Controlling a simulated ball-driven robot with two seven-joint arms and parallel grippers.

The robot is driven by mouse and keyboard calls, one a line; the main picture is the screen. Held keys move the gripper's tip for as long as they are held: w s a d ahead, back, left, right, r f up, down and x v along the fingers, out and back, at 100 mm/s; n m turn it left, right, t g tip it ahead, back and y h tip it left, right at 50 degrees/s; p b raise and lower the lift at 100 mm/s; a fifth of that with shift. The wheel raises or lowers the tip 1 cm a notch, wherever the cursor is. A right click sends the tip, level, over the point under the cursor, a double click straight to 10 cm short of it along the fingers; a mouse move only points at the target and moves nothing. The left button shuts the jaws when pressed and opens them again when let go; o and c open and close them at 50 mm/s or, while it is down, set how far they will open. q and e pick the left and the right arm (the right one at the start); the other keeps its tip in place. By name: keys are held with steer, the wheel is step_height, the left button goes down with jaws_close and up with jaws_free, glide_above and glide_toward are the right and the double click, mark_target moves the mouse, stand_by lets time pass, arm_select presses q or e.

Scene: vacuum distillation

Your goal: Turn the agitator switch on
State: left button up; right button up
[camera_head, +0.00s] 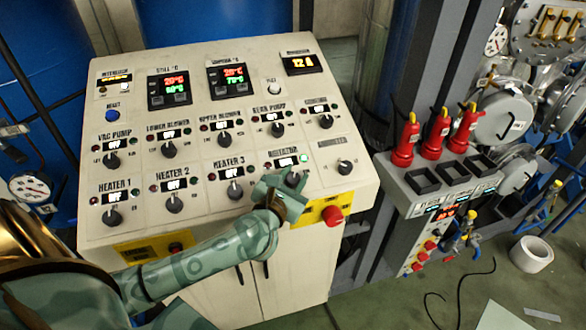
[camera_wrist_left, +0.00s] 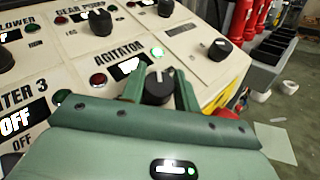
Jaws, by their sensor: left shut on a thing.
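The agitator switch is a black rotary knob with a white pointer mark, seen in the left wrist view (camera_wrist_left: 158,88) under the AGITATOR label. My left gripper (camera_head: 283,190) is shut on this knob, with one green finger on each side. In the head view the gripper mostly hides the knob. The knob's pointer looks roughly upright. The small agitator display (camera_head: 286,161) is lit, but its word is too bright to read. The green lamp (camera_wrist_left: 157,52) right of the display glows brightly, and the red lamp (camera_wrist_left: 98,80) left of it looks dim. My right gripper is not in view.
The cream control panel (camera_head: 335,125) carries several similar knobs, including the Heater 3 knob (camera_head: 235,190) close by on the left. A red emergency button (camera_head: 332,215) sits below right of my gripper.

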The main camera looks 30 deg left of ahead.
arm_select(q)
steer(key=m+g+h+p, duration=0.1)
steer(key=m+h+p, duration=0.2)
steer(key=m+h, duration=0.1)
steer(key=shift+r+h, duration=0.15)
steer(key=shift+h, duration=0.25)
steer(key=shift+m+g+h+p, duration=0.45)
steer(key=shift+m+h, duration=0.35)
steer(key=shift+m, duration=0.2)
steer(key=o, duration=1)
steer(key=shift+f, duration=0.2)
steer(key=shift+c, duration=0.2)
steer(key=b+v, duration=0.2)
steer(key=v, duration=1.4)
steer(key=shift+a, duration=0.15)
